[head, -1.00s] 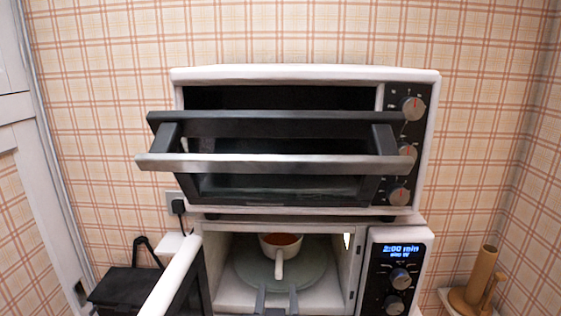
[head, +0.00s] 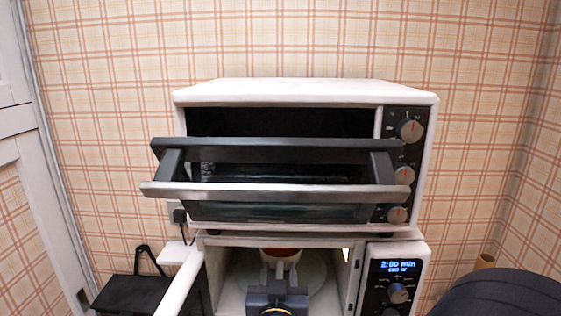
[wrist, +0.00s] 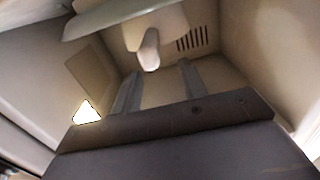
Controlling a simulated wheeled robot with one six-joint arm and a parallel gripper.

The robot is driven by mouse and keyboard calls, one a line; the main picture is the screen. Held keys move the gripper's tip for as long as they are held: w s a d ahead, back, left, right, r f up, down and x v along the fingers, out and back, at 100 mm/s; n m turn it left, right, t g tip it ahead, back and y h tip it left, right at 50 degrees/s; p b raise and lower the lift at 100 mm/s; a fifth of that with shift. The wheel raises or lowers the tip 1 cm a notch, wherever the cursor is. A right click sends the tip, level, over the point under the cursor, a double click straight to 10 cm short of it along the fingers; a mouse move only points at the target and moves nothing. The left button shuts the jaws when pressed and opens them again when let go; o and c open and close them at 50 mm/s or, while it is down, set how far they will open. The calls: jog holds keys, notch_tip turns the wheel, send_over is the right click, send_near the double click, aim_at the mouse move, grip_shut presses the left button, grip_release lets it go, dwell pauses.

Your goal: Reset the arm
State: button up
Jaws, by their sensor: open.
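My gripper (head: 278,278) is at the open front of the lower microwave (head: 390,245), with its dark body in front of the cavity. In the wrist view, its two grey fingers (wrist: 160,74) stand apart with nothing between them. A white pot (head: 281,255) with reddish-brown contents sits on the round turntable (head: 245,270) inside. In the wrist view, the pot's handle (wrist: 148,50) points toward the fingertips, beyond them; I cannot tell the exact gap. The gripper hides the handle's lower part in the head view.
The microwave door (head: 182,285) stands open at left. Above, a toaster oven (head: 305,92) has its door (head: 275,190) tilted partly open, jutting out over the microwave. A black box-like item (head: 130,293) is at lower left. A wooden holder (head: 485,261) is at right, partly covered by my arm.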

jog(key=s+p, duration=0.2)
jog(key=s, duration=1.3)
jog(key=shift+a+r+p, duration=0.25)
jog(key=shift+p, duration=0.05)
jog(key=shift+d, duration=0.1)
